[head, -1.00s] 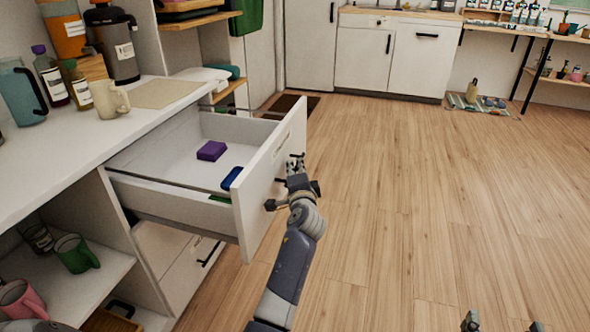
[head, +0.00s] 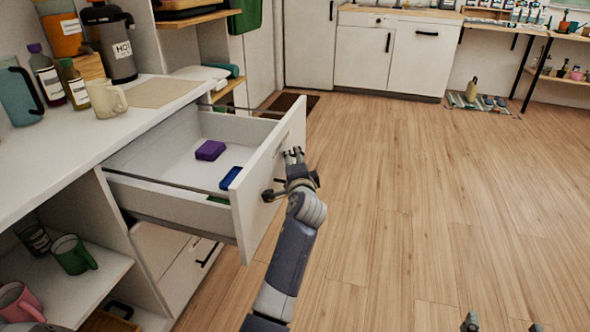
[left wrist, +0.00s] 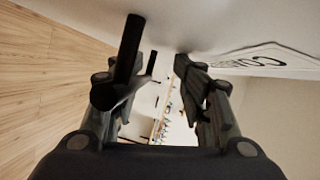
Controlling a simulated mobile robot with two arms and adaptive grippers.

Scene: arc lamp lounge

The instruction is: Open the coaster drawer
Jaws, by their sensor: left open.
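The coaster drawer (head: 262,215) is pulled well out of the white cabinet in the head view. Inside lie a purple block (head: 210,150), a blue item (head: 230,177) and a green item partly hidden by the drawer front. My left gripper (head: 294,154) is open at the outer face of the drawer front. The dark handle (head: 268,196) shows beside it. In the left wrist view, a dark handle bar (left wrist: 129,50) is close to the left finger; I cannot tell if they touch. My right gripper (head: 503,326) shows only as two separated fingertips at the bottom edge.
The white counter (head: 165,115) above the drawer bears bottles, a mug (head: 106,98) and a dark flask (head: 110,45). Open shelves below hold mugs (head: 72,254). The wooden floor (head: 420,190) right of the drawer is clear. A second drawer (head: 185,278) sits below, shut.

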